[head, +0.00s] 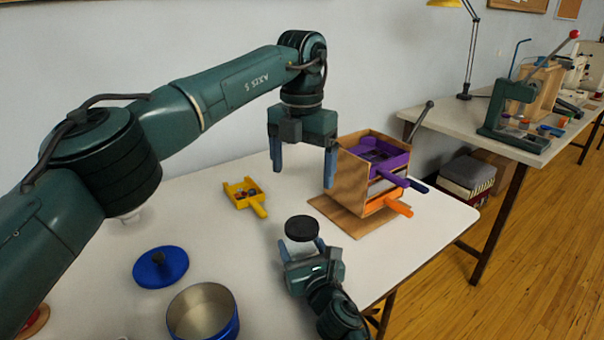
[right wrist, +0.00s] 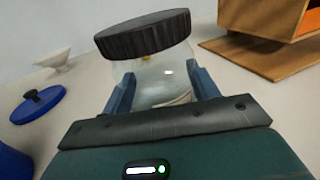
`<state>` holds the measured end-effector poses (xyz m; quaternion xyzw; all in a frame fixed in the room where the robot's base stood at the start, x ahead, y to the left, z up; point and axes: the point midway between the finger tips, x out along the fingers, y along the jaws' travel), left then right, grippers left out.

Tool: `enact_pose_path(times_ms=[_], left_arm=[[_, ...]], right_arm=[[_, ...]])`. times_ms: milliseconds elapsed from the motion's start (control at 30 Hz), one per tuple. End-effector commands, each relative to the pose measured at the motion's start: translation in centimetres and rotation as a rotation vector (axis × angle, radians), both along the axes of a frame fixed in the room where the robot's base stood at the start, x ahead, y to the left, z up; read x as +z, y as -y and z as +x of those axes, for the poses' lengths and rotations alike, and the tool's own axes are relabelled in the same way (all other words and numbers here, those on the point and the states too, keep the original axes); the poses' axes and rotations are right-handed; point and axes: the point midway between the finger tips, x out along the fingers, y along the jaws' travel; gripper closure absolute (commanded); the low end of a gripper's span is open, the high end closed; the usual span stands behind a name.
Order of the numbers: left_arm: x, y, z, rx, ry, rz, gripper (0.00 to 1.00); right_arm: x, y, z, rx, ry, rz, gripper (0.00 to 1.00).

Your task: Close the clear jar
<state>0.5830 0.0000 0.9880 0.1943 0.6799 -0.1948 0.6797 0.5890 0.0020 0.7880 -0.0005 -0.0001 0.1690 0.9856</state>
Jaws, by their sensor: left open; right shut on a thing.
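The clear jar (right wrist: 158,78) stands between the fingers of my right gripper (right wrist: 163,92) in the right wrist view. A black ridged lid (right wrist: 145,35) is over its mouth; I cannot tell whether it is seated or screwed tight. In the head view the black lid (head: 300,228) shows just beyond my right gripper (head: 303,250), and the jar's body is mostly hidden. The right gripper is shut on the jar. My left gripper (head: 303,165) is open and empty, pointing down above the table, beyond the lid and beside the wooden box.
A wooden box (head: 343,170) with purple and orange handled trays stands to the right. A blue lid (head: 160,267) and blue pot (head: 203,312) are at the left front. The white table (head: 215,235) is clear between them.

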Motion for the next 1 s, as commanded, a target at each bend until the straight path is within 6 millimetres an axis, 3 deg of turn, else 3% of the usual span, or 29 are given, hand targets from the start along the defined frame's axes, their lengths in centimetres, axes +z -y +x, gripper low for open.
enact_pose_path(times_ms=[133,167,200,467,767,1000], left_arm=[[0.0,0.0,0.0,0.0,0.0,0.0,0.13],[0.0,0.0,0.0,0.0,0.0,0.0,0.13],[0.0,0.0,0.0,0.0,0.0,0.0,0.13],[0.0,0.0,0.0,0.0,0.001,-0.001,0.13],[0.1,0.0,0.0,0.0,0.001,-0.001,0.13],[0.9,0.0,0.0,0.0,0.001,-0.001,0.13]], right_arm=[[0.0,0.0,0.0,0.0,0.0,0.0,1.0],[0.0,0.0,0.0,0.0,0.0,0.0,0.4],[0.0,0.0,0.0,0.0,0.0,0.0,0.36],[0.0,0.0,0.0,0.0,0.0,0.0,0.15],[0.0,0.1,-0.3,0.0,0.0,0.0,0.15],[0.0,1.5,-4.0,0.001,-0.002,-0.002,0.15]])
